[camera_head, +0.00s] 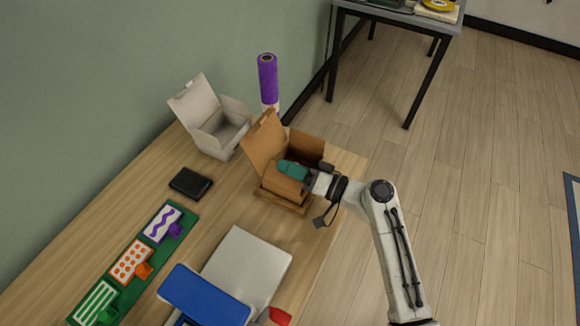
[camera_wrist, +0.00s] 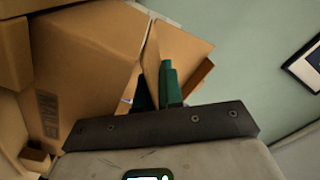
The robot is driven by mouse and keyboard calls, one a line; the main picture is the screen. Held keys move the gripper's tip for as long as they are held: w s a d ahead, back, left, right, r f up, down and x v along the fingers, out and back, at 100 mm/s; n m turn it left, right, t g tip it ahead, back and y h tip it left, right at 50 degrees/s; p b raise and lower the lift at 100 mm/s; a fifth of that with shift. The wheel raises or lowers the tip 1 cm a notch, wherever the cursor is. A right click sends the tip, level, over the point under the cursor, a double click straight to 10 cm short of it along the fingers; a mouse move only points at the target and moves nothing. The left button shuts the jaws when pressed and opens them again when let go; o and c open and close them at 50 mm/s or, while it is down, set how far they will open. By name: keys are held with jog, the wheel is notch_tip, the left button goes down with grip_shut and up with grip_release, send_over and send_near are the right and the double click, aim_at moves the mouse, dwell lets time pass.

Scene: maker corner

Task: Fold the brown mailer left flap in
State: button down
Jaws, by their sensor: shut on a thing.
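The brown mailer (camera_head: 307,147) stands open near the table's right edge in the head view, its lid (camera_head: 264,143) raised at the back left. My gripper (camera_head: 293,170), with green fingers, reaches in from the right over the mailer's near side. In the wrist view the fingers (camera_wrist: 157,78) are shut on a thin upright brown flap (camera_wrist: 152,42). The flap rises between them, with the mailer's brown panel (camera_wrist: 85,60) to its left. I cannot tell for certain which side flap it is. My gripper hides part of the mailer's near side.
A white mailer (camera_head: 220,128) stands open behind to the left, and a purple roll (camera_head: 267,80) stands upright at the back. A black wallet (camera_head: 191,183), a green board (camera_head: 185,222), a grey flat box (camera_head: 262,262) and a blue box (camera_head: 204,296) lie on the table.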

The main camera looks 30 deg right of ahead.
jog(key=shift+w+d+f+m, duration=0.1)
jog(key=shift+d+f+m, duration=0.15)
jog(key=shift+m, duration=0.55)
jog(key=c, duration=1.6)
grip_release()
jog(key=shift+c, duration=0.2)
jog(key=b+v, duration=0.2)
jog(key=v, duration=0.8)
jog(key=shift+s+d, duration=0.2)
jog(key=shift+s, duration=0.15)
